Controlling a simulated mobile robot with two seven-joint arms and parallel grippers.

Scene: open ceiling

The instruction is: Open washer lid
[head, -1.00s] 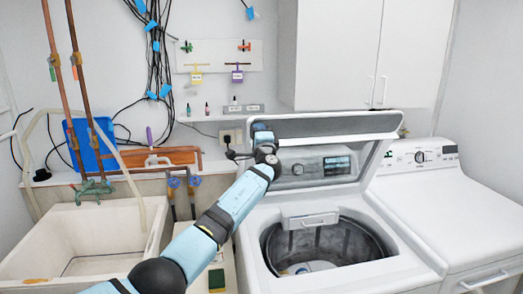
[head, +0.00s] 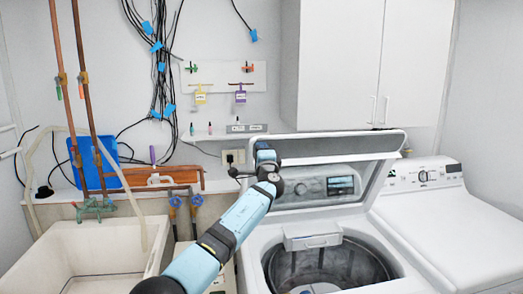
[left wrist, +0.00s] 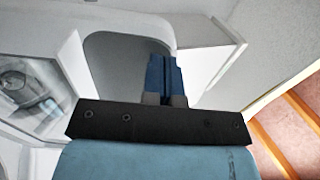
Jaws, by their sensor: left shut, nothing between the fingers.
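The white top-load washer (head: 262,232) has its lid (head: 340,150) raised and tilted back over the control panel (head: 325,188). The open drum (head: 345,262) shows below, with a pale item inside. My left gripper (head: 264,152) is at the left edge of the raised lid, shut and empty. In the left wrist view its blue fingers (left wrist: 163,76) are together in front of the grey lid panel (left wrist: 118,62). I cannot tell whether they touch the lid. My right gripper is not in view.
A white dryer (head: 440,220) stands close on the right. A white cabinet (head: 335,65) hangs above and behind the lid. A sink (head: 85,260) with pipes is on the left. A wall outlet (head: 233,157) and cables are behind my left gripper.

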